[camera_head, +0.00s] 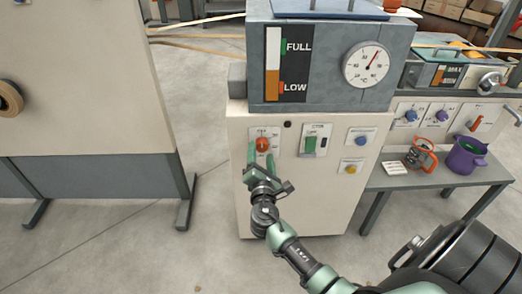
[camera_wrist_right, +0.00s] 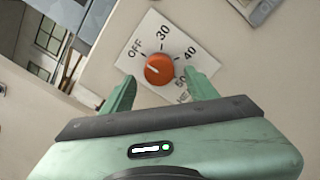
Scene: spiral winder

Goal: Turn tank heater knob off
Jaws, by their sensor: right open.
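The tank heater knob (camera_head: 262,144) is orange and round, on a white dial plate on the cream cabinet front. In the right wrist view the knob (camera_wrist_right: 159,70) is ringed by OFF, 30, 40 and 50. A small light mark shows on its face, but I cannot tell surely which label it points at. My right gripper (camera_head: 261,160) is open and empty just in front of the knob. In the right wrist view its fingertips (camera_wrist_right: 160,85) stand to either side of the knob's lower part, apart from it. My left gripper is not in view.
A grey tank with a FULL/LOW level gauge (camera_head: 286,65) and a round thermometer (camera_head: 366,64) tops the cabinet. A green switch (camera_head: 310,143), a blue knob (camera_head: 361,141) and a yellow knob (camera_head: 351,169) sit right of the dial. A side table (camera_head: 420,180) holds a purple pitcher (camera_head: 466,158).

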